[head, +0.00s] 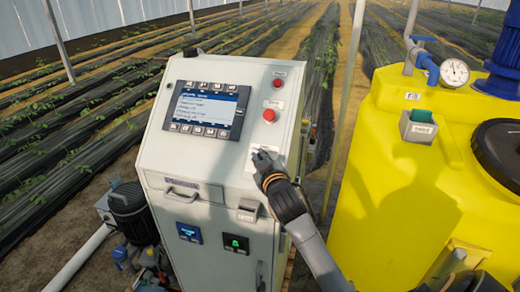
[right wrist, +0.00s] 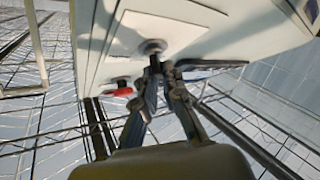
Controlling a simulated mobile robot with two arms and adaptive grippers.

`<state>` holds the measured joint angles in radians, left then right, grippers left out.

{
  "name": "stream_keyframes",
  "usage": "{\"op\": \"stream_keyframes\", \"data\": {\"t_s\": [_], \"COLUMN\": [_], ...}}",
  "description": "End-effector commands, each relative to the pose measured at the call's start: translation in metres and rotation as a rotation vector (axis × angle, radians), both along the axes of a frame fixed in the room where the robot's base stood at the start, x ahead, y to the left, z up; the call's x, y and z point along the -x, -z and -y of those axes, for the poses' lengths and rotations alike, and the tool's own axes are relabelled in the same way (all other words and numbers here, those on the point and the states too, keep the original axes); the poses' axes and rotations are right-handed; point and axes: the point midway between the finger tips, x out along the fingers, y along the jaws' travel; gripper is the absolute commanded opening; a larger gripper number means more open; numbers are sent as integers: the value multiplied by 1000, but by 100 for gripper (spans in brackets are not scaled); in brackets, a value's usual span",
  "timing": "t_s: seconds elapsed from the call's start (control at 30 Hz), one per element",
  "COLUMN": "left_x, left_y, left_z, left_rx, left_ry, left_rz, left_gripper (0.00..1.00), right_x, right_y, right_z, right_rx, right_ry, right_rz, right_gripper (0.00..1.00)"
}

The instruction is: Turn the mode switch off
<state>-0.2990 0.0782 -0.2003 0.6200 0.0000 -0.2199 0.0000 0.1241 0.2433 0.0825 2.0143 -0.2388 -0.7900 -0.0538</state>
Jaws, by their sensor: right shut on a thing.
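The mode switch (right wrist: 153,47) is a small dark round knob on a pale plate, low on the right of the sloped panel of the grey control cabinet (head: 160,147). My right gripper (head: 263,158) reaches the plate from the lower right in the head view and hides most of the switch there. In the right wrist view the fingers of my right gripper (right wrist: 161,72) are closed together on the switch's narrow handle. The exact angle of the switch is hard to tell. My left gripper does not show.
A screen (head: 206,108) fills the panel's left. A red button (head: 269,115) and a smaller red light (head: 278,83) sit above the switch. A yellow tank (head: 400,170) with a gauge (head: 454,72) stands right. A pump (head: 129,208) stands left.

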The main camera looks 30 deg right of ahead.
Motion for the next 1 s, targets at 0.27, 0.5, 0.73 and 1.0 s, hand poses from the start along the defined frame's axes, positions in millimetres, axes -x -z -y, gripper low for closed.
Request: {"op": "stream_keyframes", "data": {"t_s": [0.27, 0.5, 0.73, 1.0], "left_x": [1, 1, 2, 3], "left_y": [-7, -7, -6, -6], "left_z": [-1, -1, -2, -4], "left_rx": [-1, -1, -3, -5], "left_ry": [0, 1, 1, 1], "left_rz": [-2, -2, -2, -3], "left_gripper": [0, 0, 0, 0], "right_x": [0, 0, 0, 0], "right_y": [-2, -2, -1, -1], "right_z": [1, 1, 0, 0], "right_rx": [23, 23, 21, 20], "right_ry": [-31, -32, -31, -31], "right_rz": [-17, -17, -18, -19], "right_gripper": [0, 0, 31, 31]}}
